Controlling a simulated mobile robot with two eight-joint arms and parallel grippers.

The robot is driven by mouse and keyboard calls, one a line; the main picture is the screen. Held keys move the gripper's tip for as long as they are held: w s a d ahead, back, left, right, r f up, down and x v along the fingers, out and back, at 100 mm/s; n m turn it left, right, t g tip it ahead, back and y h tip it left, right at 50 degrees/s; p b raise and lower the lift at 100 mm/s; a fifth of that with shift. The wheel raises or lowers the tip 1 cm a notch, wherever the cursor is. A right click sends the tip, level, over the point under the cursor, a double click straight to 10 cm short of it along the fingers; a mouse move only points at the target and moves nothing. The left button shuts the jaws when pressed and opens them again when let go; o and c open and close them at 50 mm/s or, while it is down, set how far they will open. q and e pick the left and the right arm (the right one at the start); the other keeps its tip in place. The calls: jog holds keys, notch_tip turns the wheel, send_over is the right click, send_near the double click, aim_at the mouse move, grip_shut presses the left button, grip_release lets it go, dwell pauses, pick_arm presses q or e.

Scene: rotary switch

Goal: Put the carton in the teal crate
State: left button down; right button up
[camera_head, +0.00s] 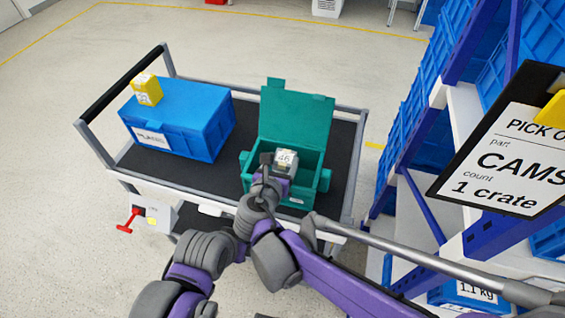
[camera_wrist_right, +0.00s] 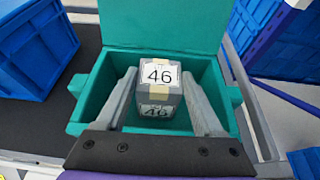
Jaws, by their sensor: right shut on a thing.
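The carton (camera_head: 286,158) is a small grey box with tan tape and white labels reading 46. It shows upright in the right wrist view (camera_wrist_right: 158,76). The teal crate (camera_head: 321,181) stands on the cart with its lid raised at the back; its wall also shows in the wrist view (camera_wrist_right: 90,104). My right gripper (camera_head: 276,168) is over the crate, its two fingers (camera_wrist_right: 162,78) on either side of the carton and shut on it. The carton is within the crate's opening; whether it touches the floor I cannot tell. My left gripper is not in view.
The cart (camera_head: 338,160) has a dark deck and grey rails. A closed blue crate (camera_head: 190,125) stands left of the teal one, with a yellow box (camera_head: 147,90) on top. A blue rack (camera_head: 415,130) stands close on the right. A pick sign (camera_head: 500,150) hangs at the right.

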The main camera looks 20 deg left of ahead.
jog(key=shift+f, duration=0.2)
jog(key=shift+f+b, duration=0.5)
jog(key=o, duration=1.5)
jog(key=shift+c, duration=0.2)
jog(key=shift+r, duration=0.15)
